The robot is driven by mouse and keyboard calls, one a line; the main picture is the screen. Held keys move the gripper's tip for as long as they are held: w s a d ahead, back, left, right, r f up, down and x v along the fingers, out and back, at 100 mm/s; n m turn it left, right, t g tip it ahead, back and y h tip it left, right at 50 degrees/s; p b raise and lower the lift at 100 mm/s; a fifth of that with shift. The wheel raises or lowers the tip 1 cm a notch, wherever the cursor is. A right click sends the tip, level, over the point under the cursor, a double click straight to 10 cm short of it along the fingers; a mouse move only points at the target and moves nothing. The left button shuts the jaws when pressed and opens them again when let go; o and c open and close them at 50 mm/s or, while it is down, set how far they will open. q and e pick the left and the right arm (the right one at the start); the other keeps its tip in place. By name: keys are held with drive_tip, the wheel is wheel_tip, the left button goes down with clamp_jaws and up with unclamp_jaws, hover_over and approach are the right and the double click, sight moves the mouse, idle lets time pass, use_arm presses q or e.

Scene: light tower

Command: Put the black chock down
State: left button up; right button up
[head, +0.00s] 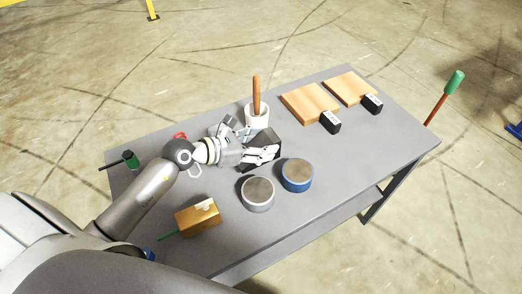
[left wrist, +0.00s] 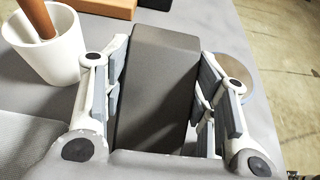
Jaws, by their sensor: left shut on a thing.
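The black chock (head: 264,142) is a dark wedge-like block at the middle of the grey table (head: 330,190). My left gripper (head: 262,153) is shut on it, with a finger on each side. In the left wrist view the chock (left wrist: 158,95) fills the space between the fingers of my left gripper (left wrist: 165,90). Its underside is hidden, so I cannot tell whether it touches the table. My right gripper is in neither view.
A white cup (head: 257,118) with a wooden handle stands just behind the chock. A grey can (head: 257,194) and a blue can (head: 297,175) stand in front. Wooden boards (head: 310,102) with black blocks lie at the back right. A tan box (head: 198,218) sits front left. The table's right end is clear.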

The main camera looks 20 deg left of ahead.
use_arm(q)
drive_tip(key=shift+w+f, duration=0.15)
drive_tip(key=shift+f, duration=1.4)
drive_tip(key=shift+f, duration=0.1)
drive_tip(key=o, duration=0.9)
drive_tip(key=shift+f, duration=0.15)
drive_tip(key=o, duration=0.5)
drive_tip(key=shift+c, duration=0.2)
